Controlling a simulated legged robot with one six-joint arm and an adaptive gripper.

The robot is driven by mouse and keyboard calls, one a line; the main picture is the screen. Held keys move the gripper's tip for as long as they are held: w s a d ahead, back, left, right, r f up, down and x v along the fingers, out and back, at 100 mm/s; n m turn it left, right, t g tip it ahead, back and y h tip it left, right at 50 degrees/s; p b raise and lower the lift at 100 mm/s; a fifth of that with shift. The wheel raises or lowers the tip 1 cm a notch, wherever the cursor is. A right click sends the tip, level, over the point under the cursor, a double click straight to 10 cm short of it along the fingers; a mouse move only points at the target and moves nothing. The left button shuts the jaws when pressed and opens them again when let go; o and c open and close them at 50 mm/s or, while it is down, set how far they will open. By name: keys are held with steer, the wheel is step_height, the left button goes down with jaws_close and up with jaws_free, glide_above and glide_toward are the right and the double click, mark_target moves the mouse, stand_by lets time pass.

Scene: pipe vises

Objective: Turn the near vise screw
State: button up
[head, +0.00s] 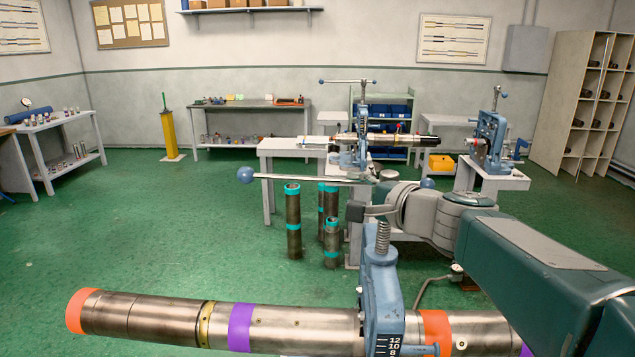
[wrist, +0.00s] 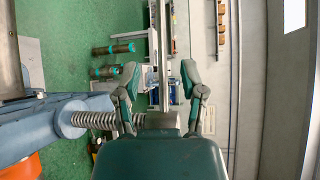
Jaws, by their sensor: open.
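The near vise (head: 380,285) is blue and grips a long steel pipe (head: 280,328) with orange and purple bands. Its threaded screw (head: 383,238) stands up from the vise. A grey bar handle (head: 300,178) with blue ball ends crosses above the screw. My gripper (head: 372,195) is at the screw's top, by the middle of the handle. In the wrist view my open gripper (wrist: 159,70) has one finger on each side of the handle bar (wrist: 163,45); the screw (wrist: 95,120) runs left into the blue vise body (wrist: 35,130). Contact with the handle cannot be told.
A second blue vise (head: 361,150) holds another pipe on a bench behind, and a third vise (head: 490,140) stands farther right. Upright pipes (head: 293,220) with teal bands stand on the green floor.

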mark_target(320, 181)
steer(key=x, duration=1)
steer(key=shift+w+a+f, duration=0.15)
steer(key=shift+w+a, duration=0.1)
steer(key=shift+a, duration=0.05)
jaws_close()
